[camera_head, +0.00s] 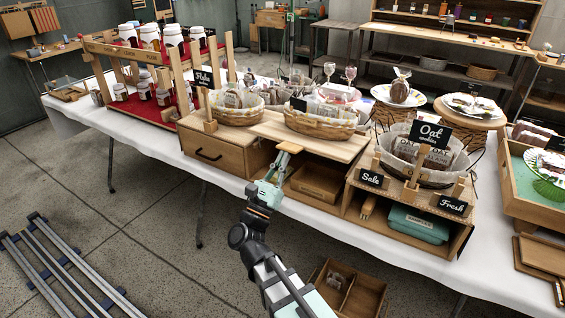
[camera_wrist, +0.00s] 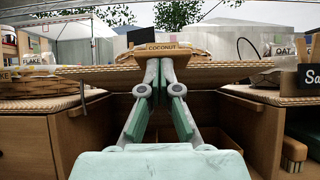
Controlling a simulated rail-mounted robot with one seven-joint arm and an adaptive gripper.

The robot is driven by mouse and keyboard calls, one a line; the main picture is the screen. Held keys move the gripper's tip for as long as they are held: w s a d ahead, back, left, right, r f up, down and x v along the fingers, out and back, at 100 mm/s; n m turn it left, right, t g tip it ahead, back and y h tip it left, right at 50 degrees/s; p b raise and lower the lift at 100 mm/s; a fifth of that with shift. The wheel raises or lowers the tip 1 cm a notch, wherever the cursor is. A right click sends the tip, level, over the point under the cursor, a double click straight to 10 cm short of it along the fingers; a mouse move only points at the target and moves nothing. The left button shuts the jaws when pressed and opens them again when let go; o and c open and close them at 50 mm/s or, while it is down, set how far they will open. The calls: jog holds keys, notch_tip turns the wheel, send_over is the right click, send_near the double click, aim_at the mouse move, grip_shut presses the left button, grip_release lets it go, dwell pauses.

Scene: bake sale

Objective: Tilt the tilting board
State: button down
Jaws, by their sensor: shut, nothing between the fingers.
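A wide flat wooden board (camera_head: 325,139), which looks like the tilting board, forms the top over an open compartment. A small wooden tab (camera_head: 290,146) is at its front edge. In the wrist view the board's edge (camera_wrist: 225,68) runs across the picture, with a block labelled COCONUT (camera_wrist: 168,48) at its middle. My gripper (camera_head: 283,161) is shut and empty, just in front of and below the tab. In the wrist view its fingertips (camera_wrist: 161,66) meet at the block's underside. I cannot tell whether they touch it.
A drawer unit (camera_head: 212,155) is to the left, and a shelf with an Oat sign (camera_head: 430,134) and teal box (camera_head: 417,222) is to the right. A wooden crate (camera_head: 346,289) stands on the floor below.

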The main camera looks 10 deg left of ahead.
jog(key=shift+w+a+r, duration=0.15)
jog(key=shift+a+r, duration=0.05)
jog(key=shift+r, duration=0.25)
jog(key=w+d+f+b+v, duration=0.1)
jog(key=b+v, duration=0.5)
jog(key=v, duration=0.7)
jog(key=shift+s+f, duration=0.25)
jog(key=shift+f, duration=0.4)
jog(key=shift+a, duration=0.1)
